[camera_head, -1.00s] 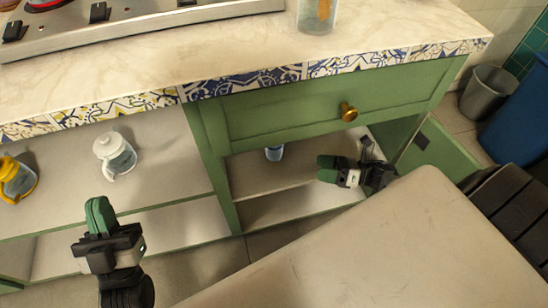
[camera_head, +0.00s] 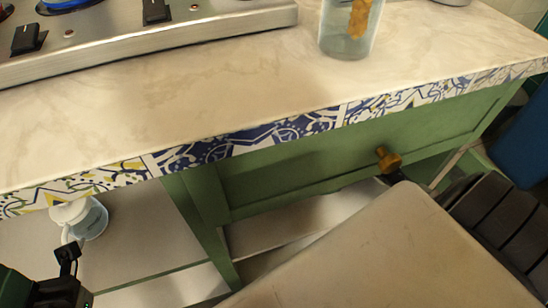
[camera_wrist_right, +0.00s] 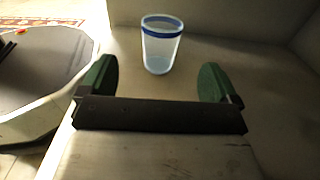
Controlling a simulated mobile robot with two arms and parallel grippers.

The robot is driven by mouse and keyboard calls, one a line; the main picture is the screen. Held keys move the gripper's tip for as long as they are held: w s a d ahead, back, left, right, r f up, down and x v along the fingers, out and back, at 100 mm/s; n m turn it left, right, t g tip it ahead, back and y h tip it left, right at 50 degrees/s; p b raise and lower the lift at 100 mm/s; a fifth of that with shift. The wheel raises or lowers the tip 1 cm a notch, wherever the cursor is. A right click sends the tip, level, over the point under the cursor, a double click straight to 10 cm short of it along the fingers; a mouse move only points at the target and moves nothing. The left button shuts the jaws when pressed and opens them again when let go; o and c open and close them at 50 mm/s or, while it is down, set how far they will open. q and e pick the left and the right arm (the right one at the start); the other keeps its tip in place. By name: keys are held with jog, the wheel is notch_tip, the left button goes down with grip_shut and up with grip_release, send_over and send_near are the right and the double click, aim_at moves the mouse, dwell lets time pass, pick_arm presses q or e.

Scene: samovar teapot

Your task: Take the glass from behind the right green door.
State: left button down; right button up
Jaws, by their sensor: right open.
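The glass (camera_wrist_right: 160,48), clear with a blue band at its rim, stands upright on a pale shelf in the right wrist view. My right gripper (camera_wrist_right: 157,78) is open, with its green fingers spread left and right of the glass's line. The glass is at or just beyond the fingertips, and no contact shows. In the head view the glass and right gripper are hidden, with my own body covering much of the right compartment. My left gripper (camera_head: 38,288) is partly cut off at the bottom left, and its fingers are unclear.
A green drawer front (camera_head: 300,170) with a brass knob (camera_head: 388,158) lies above the right compartment. A white-lidded jug (camera_head: 80,218) stands in the left compartment. The marble counter (camera_head: 230,85) holds a stove (camera_head: 130,40) and a glass jar (camera_head: 348,28). Shelf walls are close around the right gripper.

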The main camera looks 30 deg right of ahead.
jog(key=x, duration=0.4)
jog(key=shift+s+r, duration=0.15)
jog(key=x, duration=0.5)
jog(key=shift+w+a+r, duration=0.25)
jog(key=shift+w, duration=0.15)
jog(key=c, duration=1)
jog(key=shift+c, duration=0.2)
